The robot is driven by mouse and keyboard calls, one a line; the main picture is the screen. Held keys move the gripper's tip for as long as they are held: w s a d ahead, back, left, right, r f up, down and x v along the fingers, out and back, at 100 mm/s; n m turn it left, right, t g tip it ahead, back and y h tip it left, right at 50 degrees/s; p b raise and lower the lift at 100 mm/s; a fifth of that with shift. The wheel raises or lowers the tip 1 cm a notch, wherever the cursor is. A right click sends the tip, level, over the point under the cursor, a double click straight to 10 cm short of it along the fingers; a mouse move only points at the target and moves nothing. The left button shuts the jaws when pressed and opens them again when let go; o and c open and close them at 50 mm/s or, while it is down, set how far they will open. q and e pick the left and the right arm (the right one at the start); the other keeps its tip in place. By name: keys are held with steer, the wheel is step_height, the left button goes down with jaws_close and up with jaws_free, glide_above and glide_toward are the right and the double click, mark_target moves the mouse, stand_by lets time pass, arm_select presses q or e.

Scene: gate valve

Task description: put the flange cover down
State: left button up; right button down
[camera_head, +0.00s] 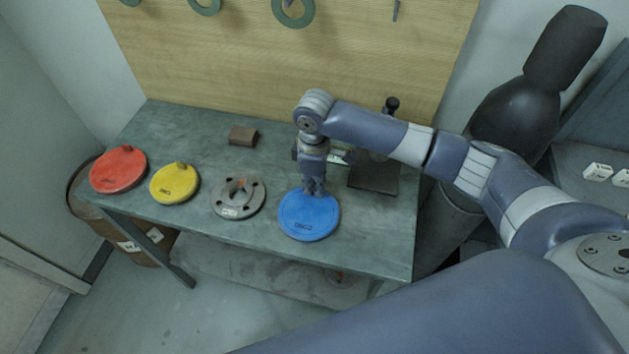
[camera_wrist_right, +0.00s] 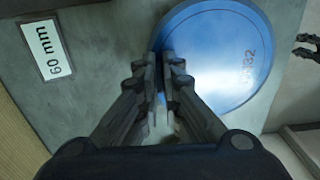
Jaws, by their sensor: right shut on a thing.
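The blue flange cover (camera_head: 309,220) is a round disc at the front right part of the green-grey workbench (camera_head: 225,157). It looks level and on or very close to the bench top; I cannot tell whether it touches. My right gripper (camera_head: 315,190) comes down over its back edge and is shut on it. In the right wrist view, the fingers (camera_wrist_right: 161,75) close together at the rim of the blue cover (camera_wrist_right: 222,62). The part held between the fingers is hidden. My left gripper is not in view.
A red cover (camera_head: 118,170), a yellow cover (camera_head: 174,186) and a grey flange (camera_head: 238,198) lie in a row to the left. A brown block (camera_head: 243,136) lies behind them. A dark plate stand (camera_head: 374,176) is at the right. A "60 mm" label (camera_wrist_right: 46,50) lies beside the gripper.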

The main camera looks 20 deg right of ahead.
steer(key=shift+f, duration=0.1)
steer(key=c, duration=1.8)
jaws_free()
step_height(320, 180, up, 12)
steer(key=b, duration=0.3)
